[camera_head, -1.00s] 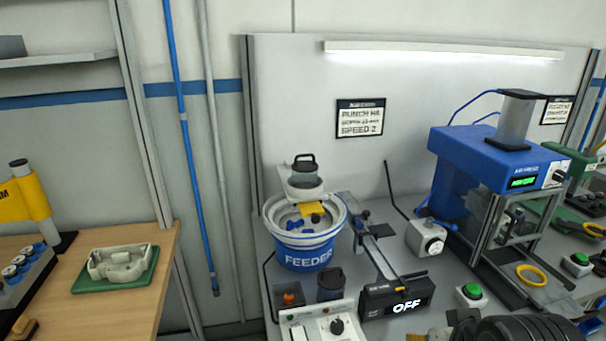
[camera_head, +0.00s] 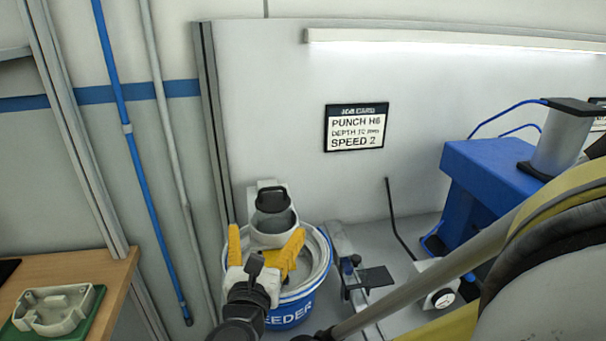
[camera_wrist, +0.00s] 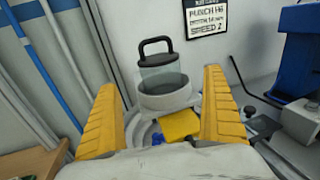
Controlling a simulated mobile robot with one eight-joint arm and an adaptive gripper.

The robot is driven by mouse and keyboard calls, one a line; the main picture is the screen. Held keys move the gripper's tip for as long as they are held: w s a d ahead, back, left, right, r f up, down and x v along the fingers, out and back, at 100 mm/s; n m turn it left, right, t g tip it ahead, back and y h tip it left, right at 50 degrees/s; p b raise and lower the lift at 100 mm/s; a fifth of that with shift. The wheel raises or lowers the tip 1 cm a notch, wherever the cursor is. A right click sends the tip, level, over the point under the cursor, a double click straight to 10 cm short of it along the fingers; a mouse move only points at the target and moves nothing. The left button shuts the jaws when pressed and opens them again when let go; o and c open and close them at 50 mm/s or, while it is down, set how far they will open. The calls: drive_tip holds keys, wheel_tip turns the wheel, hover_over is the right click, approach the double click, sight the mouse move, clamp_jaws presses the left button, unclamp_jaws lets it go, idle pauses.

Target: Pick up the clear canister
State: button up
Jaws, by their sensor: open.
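The clear canister (camera_wrist: 161,74) has a see-through body, a dark lid and a black loop handle. It sits upright in a round white holder (camera_wrist: 164,103) above the blue feeder bowl. It also shows in the head view (camera_head: 274,214), beyond my gripper. My gripper (camera_head: 266,240) has yellow fingers spread wide apart and empty. In the wrist view, the fingers (camera_wrist: 162,98) stand left and right of the canister and holder, and the canister appears in the gap, farther off. I see no contact between fingers and canister.
The blue feeder bowl (camera_head: 292,311) is partly hidden by my gripper. A rail with a dark plate (camera_head: 372,279) lies to its right, near a bent black rod (camera_head: 399,224). A blue press (camera_head: 490,190) stands farther right. The wall is close behind.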

sight(273, 206)
drive_tip(key=w+b, duration=0.2)
drive_tip(key=w, duration=0.8)
drive_tip(key=shift+f, duration=0.2)
drive_tip(key=shift+r, duration=0.1)
drive_tip(key=c, duration=1.4)
